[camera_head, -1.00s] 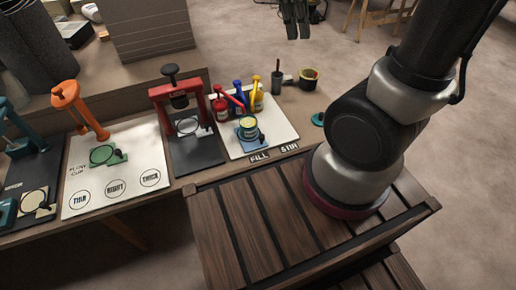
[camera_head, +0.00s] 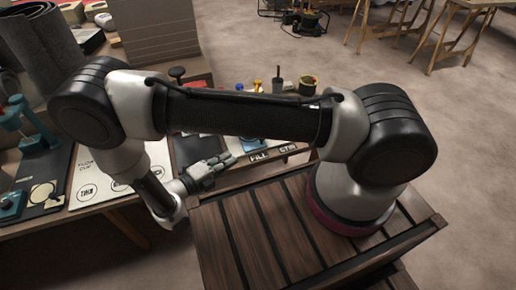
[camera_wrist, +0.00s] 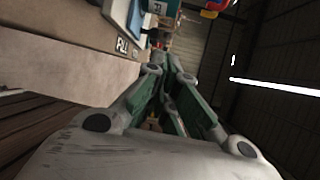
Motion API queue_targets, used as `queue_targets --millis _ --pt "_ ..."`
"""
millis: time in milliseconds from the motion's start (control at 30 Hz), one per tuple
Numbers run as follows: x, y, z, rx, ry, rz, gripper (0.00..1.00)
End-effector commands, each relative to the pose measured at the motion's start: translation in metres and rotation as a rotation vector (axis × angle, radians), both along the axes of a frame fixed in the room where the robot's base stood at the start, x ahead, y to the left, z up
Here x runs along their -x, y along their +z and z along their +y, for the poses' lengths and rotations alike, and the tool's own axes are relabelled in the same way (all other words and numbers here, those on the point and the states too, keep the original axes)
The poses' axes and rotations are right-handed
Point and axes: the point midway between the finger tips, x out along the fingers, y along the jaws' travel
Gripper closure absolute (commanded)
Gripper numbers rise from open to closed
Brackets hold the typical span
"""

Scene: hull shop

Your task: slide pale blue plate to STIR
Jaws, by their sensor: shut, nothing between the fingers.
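The pale blue plate (camera_head: 248,146) lies on the white board behind the front labels, partly hidden by my arm in the head view. In the wrist view the plate (camera_wrist: 136,18) shows at the top, with a cup (camera_wrist: 165,7) on it. The STIR label (camera_head: 288,149) is on the table's front edge, right of the FILL label (camera_head: 259,156). FILL also shows in the wrist view (camera_wrist: 122,45). My gripper (camera_head: 231,158) is shut and empty, just left of the plate, its fingers pointing toward it. In the wrist view its fingertips (camera_wrist: 168,58) are close together. Contact cannot be told.
A white board with circles (camera_head: 100,180) and a teal press (camera_head: 30,125) stand to the left. A dark cup (camera_head: 277,86) and a yellow-rimmed pot (camera_head: 307,84) stand behind. My arm hides much of the bench middle. Red and blue parts overhang near the plate.

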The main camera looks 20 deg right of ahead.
Motion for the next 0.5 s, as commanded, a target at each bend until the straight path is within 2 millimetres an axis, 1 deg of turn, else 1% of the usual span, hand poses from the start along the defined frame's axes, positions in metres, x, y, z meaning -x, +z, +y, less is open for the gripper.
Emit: queue_targets --millis 33,100,167,267,367,500 --pt "0.004 -0.009 0.0 0.033 0.029 0.023 1.0" --pt "0.007 -0.017 0.0 0.062 0.056 0.046 1.0" --pt "0.007 -0.02 -0.001 0.074 0.067 0.055 1.0" --pt "0.004 -0.021 -0.009 0.079 0.067 0.058 1.0" --pt "-0.002 -0.022 -0.022 0.076 0.064 0.059 1.0" --pt "-0.015 -0.023 -0.049 0.077 0.062 0.059 1.0"
